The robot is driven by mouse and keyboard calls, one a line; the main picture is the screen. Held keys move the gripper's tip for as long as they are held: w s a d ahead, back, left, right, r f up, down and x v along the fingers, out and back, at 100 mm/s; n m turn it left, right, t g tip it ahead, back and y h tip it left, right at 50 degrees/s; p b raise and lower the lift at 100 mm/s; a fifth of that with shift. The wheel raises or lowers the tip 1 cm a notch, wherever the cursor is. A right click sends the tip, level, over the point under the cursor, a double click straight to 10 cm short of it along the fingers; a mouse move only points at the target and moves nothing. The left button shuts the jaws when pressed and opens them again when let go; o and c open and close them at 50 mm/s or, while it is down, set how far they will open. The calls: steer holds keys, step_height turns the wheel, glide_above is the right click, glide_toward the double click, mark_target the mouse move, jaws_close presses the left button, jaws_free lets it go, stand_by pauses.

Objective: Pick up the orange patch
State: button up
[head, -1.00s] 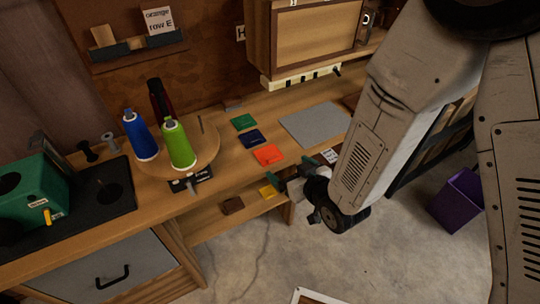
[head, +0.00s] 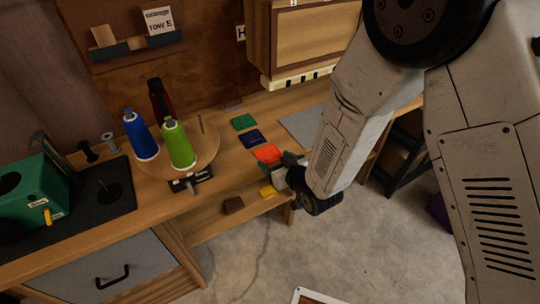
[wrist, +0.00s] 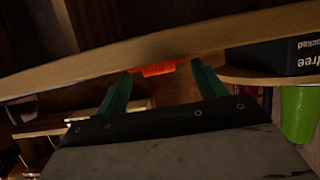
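The orange patch (head: 266,153) lies on the wooden bench top near its front edge, in front of the dark blue patch (head: 250,138) and the green patch (head: 243,122). My gripper (head: 284,160) is at the right side of the orange patch, its near end partly covering the patch's right corner in the head view. In the wrist view the two green fingers are spread apart, with the orange patch (wrist: 160,69) showing between and beyond their tips at the bench edge. The fingers hold nothing; whether one touches the patch I cannot tell.
A round wooden board (head: 207,150) carries blue, dark red and green thread spools left of the patches. A small black label block (head: 190,181) stands at the front edge. Yellow (head: 267,191) and brown (head: 233,205) patches lie on the lower shelf. A grey mat (head: 303,127) lies behind my arm.

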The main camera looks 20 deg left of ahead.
steer(key=c, duration=0.4)
steer(key=shift+o, duration=0.2)
steer(key=shift+r, duration=0.1)
